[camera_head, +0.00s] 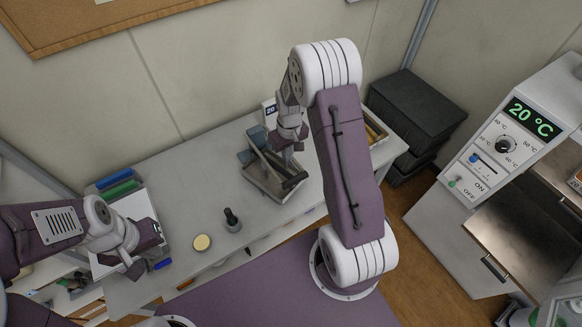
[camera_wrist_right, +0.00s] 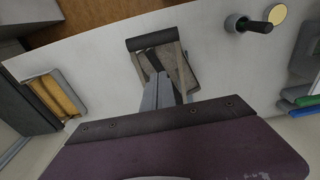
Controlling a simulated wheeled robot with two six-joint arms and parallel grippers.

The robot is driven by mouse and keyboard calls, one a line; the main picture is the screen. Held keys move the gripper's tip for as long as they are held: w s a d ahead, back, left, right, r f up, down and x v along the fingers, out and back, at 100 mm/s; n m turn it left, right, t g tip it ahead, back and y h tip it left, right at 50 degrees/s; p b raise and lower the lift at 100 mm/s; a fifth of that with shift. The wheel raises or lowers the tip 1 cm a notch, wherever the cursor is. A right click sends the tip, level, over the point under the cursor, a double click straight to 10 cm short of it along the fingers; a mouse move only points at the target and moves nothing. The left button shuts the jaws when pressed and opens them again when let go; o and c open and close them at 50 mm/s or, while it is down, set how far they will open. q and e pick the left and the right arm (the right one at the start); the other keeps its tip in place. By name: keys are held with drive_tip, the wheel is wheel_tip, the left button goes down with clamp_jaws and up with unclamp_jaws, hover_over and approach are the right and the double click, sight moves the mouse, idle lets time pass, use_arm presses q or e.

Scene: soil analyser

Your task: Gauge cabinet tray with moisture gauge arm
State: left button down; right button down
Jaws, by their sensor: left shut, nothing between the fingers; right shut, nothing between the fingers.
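The cabinet (camera_head: 508,133) stands at the right, with a green 20 °C display, a knob, a slider and an ON/OFF switch. A dark handle shows on its front panel (camera_head: 510,238). A grey tray-like holder with dark bars (camera_head: 262,180) lies on the table below my right gripper (camera_head: 291,150). In the right wrist view, this holder (camera_wrist_right: 189,72) is ahead of the shut, empty fingers (camera_wrist_right: 158,88); whether they touch it is unclear. A small device with a "20" display (camera_head: 270,109) is partly hidden behind my right arm. My left gripper (camera_head: 134,262) is shut and empty near the table's left end.
Black stacked boxes (camera_head: 415,108) stand between table and cabinet. The table (camera_head: 190,206) has free room in the middle.

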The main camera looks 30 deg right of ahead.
wheel_tip(320, 180, down, 6)
drive_tip(key=s+p, duration=0.2)
drive_tip(key=shift+s+d+f, duration=0.15)
drive_tip(key=shift+s+d, duration=0.05)
drive_tip(key=shift+s, duration=0.15)
drive_tip(key=shift+s, duration=0.1)
